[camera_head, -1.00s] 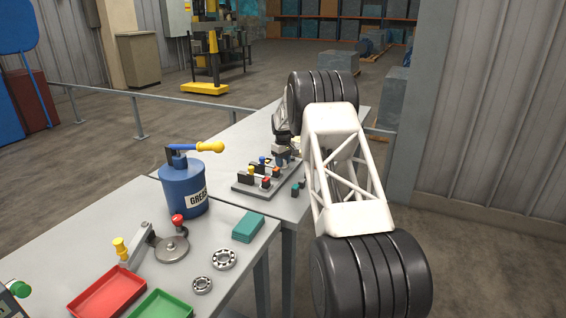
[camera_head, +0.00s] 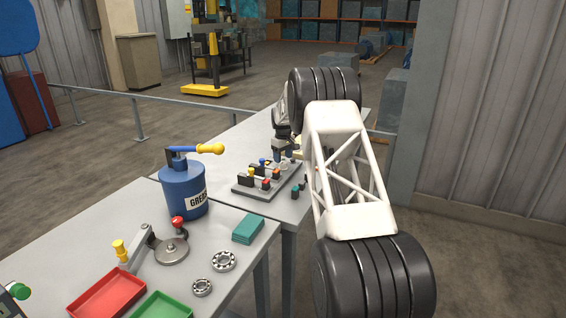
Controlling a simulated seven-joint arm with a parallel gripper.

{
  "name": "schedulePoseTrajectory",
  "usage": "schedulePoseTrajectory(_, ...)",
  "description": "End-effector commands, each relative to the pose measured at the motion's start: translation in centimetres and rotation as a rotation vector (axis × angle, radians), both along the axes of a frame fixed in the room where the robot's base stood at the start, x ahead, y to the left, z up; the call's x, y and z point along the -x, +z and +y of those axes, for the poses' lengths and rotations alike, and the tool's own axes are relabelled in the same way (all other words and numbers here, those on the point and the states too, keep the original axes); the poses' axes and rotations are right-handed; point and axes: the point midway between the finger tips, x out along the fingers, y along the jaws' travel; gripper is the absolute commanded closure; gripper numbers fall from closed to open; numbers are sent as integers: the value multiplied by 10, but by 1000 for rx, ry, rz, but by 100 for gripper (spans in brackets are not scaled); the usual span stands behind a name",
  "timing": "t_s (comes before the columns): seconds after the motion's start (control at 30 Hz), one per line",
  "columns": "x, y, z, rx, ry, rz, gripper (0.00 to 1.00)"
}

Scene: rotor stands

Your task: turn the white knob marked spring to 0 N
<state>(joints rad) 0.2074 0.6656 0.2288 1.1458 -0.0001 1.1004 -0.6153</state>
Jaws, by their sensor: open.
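A grey board (camera_head: 246,191) on the far table carries several small coloured knobs and black upright plates. A small pale knob (camera_head: 285,165) shows near the board's far end; it may be the white spring knob, but its marking is too small to read. My gripper (camera_head: 282,156) is open above that far end, small and partly behind my arm. I cannot tell whether its fingers are around the knob or only above it.
A blue grease can (camera_head: 183,190) with a yellow-handled lever stands left of the board. The near table holds a red tray (camera_head: 106,294), a green tray (camera_head: 163,305), a teal block (camera_head: 248,229) and bearings (camera_head: 223,261). My arm covers the far table's right side.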

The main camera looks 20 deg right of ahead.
Motion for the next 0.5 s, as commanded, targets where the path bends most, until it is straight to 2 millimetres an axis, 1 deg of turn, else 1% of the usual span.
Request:
schedulePoseTrajectory(0.1,0,16,0,1,0,-1,39)
schedulePoseTrajectory(0.23,0,31,0,1,0,-1,39)
schedulePoseTrajectory(0.37,0,40,0,0,0,0,39)
schedulePoseTrajectory(0.5,0,43,0,0,0,0,39)
